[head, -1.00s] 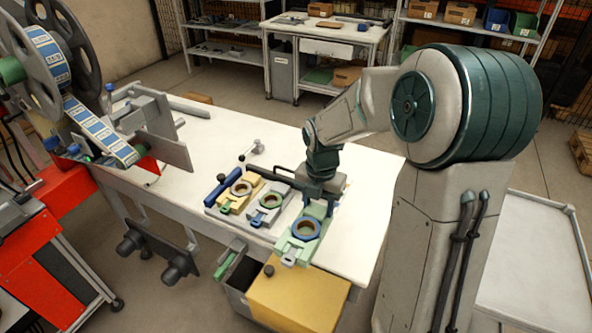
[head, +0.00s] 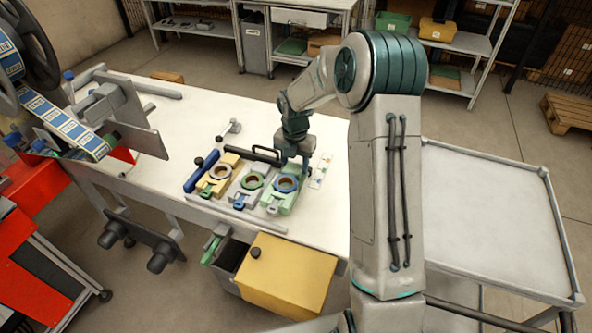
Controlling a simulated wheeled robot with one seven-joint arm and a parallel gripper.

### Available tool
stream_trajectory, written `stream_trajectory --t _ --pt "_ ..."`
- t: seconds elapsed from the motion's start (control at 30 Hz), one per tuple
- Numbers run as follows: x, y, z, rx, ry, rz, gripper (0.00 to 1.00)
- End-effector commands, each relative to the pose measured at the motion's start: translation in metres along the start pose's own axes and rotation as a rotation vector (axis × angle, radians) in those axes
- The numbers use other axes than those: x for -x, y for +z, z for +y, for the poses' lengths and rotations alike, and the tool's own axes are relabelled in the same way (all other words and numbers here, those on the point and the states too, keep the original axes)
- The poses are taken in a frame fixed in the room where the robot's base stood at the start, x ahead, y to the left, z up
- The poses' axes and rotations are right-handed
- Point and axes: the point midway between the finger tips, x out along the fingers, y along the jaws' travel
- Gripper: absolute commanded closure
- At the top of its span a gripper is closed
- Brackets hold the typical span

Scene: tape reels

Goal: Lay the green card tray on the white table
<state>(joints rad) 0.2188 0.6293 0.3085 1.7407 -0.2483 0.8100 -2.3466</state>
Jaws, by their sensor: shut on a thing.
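The green card tray (head: 294,199) carries a blue ring (head: 286,184) and sits at the right end of a row of similar trays. My gripper (head: 292,165) is above the tray's far end and shut on it; the fingertips are partly hidden. The tray is over the white table (head: 220,112), close to its front edge. I cannot tell whether its underside touches anything.
A small card (head: 321,168) lies to the right.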

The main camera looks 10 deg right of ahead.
Motion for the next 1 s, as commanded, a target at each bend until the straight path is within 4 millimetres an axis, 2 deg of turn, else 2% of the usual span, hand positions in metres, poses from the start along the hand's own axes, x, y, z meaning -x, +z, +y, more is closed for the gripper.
stream_trajectory --t 0.17,0.47,0.8,0.83,0.87,0.9,1.0 --pt "-0.007 0.006 0.003 0.0 -0.001 0.001 0.81" --pt "-0.043 0.006 0.002 0.0 -0.001 0.001 0.81" --pt "-0.048 0.006 0.002 -0.001 0.0 0.0 0.81" --pt "-0.047 0.006 0.002 -0.001 0.0 0.0 0.45" --pt "-0.046 0.006 0.002 -0.001 0.0 0.0 0.37" --pt "-0.046 0.006 0.002 -0.001 0.0 0.0 0.32" --pt "-0.046 0.006 0.002 -0.001 0.0 0.0 0.32"
